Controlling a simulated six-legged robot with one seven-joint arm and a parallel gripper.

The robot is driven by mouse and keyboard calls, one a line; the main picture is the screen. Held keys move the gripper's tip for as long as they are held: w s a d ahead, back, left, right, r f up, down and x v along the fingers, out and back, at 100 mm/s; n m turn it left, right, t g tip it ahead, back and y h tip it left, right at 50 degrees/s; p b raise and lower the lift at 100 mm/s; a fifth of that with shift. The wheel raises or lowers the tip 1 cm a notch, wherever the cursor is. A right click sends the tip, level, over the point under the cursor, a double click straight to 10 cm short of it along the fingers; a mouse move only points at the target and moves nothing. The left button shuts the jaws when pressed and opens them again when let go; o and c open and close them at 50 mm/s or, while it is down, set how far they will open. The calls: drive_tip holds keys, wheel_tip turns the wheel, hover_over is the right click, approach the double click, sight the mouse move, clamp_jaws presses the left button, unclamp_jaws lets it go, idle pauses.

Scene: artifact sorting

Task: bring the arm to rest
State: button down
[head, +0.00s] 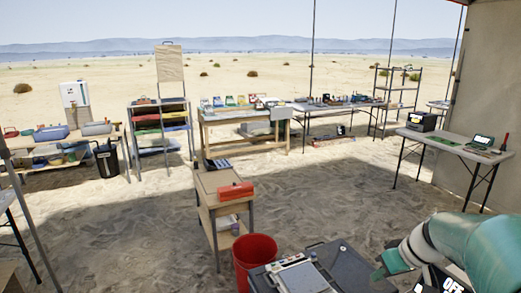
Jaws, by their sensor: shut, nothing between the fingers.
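My teal and white arm (470,245) reaches in from the lower right corner of the head view. It bends at a white joint and slopes down to the left. My gripper (378,276) is at its far end, small and dark green, low over the dark cases near the bottom edge. It is shut and holds nothing that I can see. The fingers are too small to make out in detail.
Dark equipment cases (335,262) with a pale device (297,277) lie close beside the gripper. A red bucket (255,262) and a small wooden cart with a red box (235,190) stand left. A folding table (450,146) stands right. Open sand lies between.

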drive_tip(key=s+a+r+m+h, duration=0.1)
drive_tip(key=s+a+r, duration=0.2)
drive_tip(key=s+a, duration=0.5)
drive_tip(key=s+a+r+m+t+h, duration=0.1)
drive_tip(key=s+a+r+h, duration=0.1)
drive_tip(key=s+a, duration=0.7)
drive_tip(key=shift+r+m, duration=0.4)
drive_tip(key=shift+r, duration=0.05)
drive_tip(key=shift+a, duration=0.1)
